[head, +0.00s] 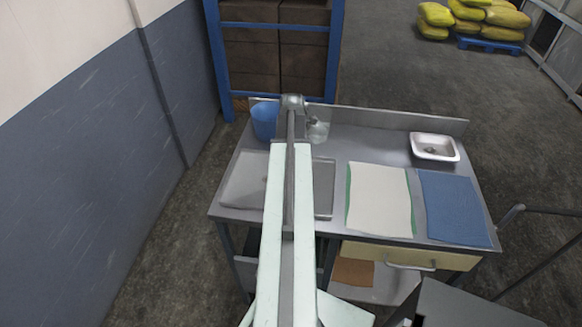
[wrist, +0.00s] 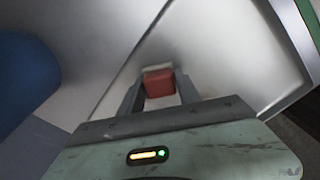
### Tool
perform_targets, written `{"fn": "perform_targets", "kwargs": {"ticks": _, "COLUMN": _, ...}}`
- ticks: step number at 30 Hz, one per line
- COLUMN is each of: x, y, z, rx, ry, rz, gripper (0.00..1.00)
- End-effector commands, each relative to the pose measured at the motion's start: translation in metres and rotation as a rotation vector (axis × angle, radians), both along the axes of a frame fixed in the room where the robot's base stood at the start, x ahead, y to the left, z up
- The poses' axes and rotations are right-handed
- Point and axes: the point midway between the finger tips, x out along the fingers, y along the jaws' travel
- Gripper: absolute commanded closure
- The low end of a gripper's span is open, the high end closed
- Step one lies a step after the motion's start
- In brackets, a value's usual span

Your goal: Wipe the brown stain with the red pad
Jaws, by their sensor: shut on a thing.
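The red pad (wrist: 159,83) is between the two fingers of my gripper (wrist: 158,92) in the wrist view, with a pale strip along its far edge. My gripper is shut on it. Pale grey metal lies beyond the pad; I cannot tell whether the pad touches it. In the head view my arm reaches over the metal table (head: 335,150) and hides the gripper and pad. I see no brown stain on the visible tabletop; the arm covers part of it.
A shallow metal tray (head: 245,183) lies under my arm. A blue container (head: 264,121) and a clear vessel (head: 318,130) stand behind it. A raised back edge bounds the table.

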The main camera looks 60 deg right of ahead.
Motion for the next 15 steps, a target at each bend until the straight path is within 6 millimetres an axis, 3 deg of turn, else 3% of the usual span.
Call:
{"fn": "perform_targets", "kwargs": {"ticks": 8, "x": 0.0, "y": 0.0, "z": 0.001, "rx": 0.0, "ry": 0.0, "rz": 0.0, "gripper": 1.0}}
{"fn": "perform_targets", "kwargs": {"ticks": 15, "x": 0.0, "y": 0.0, "z": 0.027, "rx": 0.001, "ry": 0.0, "rz": 0.0, "gripper": 1.0}}
